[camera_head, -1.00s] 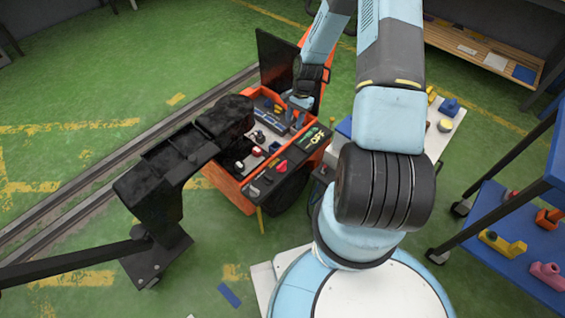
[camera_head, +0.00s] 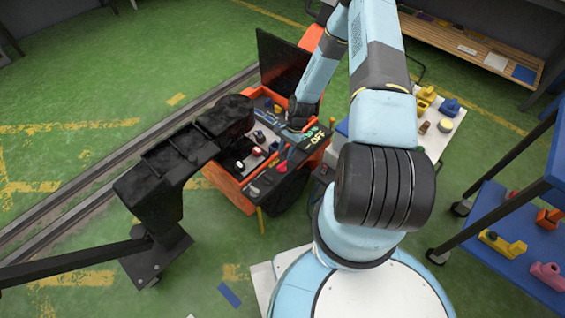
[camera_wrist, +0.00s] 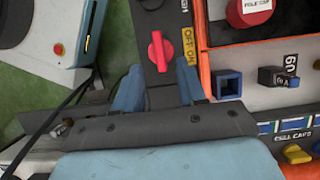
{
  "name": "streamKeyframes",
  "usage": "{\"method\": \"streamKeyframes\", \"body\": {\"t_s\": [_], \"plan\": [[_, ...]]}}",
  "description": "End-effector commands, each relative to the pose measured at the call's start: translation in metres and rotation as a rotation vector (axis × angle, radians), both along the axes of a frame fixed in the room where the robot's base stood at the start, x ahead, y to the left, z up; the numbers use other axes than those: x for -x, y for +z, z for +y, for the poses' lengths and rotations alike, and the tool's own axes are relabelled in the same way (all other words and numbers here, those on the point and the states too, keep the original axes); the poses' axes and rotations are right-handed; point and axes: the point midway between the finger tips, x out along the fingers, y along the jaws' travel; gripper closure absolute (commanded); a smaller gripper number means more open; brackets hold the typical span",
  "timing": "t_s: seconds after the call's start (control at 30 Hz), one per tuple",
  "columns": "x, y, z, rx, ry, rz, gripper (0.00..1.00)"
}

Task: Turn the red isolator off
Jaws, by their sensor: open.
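The red isolator (camera_wrist: 160,51) is a rotary knob on a dark panel strip. In the wrist view its handle runs nearly up and down the picture. In the head view the isolator (camera_head: 281,167) sits on the near right edge of the orange cart (camera_head: 228,188). My gripper (camera_wrist: 160,92) is open and empty, its blue fingers spread on either side below the knob in the wrist view, apart from it. In the head view my gripper (camera_head: 293,134) is over the cart, behind the isolator.
A red cap (camera_wrist: 249,11), a blue square socket (camera_wrist: 227,84) and a yellow knob (camera_wrist: 297,154) lie right of the isolator. A black post (camera_head: 160,185) with an overhanging arm stands left of the cart. A blue shelf (camera_head: 520,235) stands at right.

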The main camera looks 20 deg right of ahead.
Motion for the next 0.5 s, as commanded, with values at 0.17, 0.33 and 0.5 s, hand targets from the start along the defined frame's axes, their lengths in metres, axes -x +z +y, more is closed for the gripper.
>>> {"method": "streamKeyframes", "body": {"t_s": [0.17, 0.33, 0.5], "plan": [[0.007, -0.028, 0.01, -0.001, 0.002, 0.002, 0.6], [0.009, -0.046, 0.017, 0.0, 0.001, 0.0, 0.6], [0.012, -0.055, 0.02, 0.0, 0.0, 0.001, 0.6]]}}
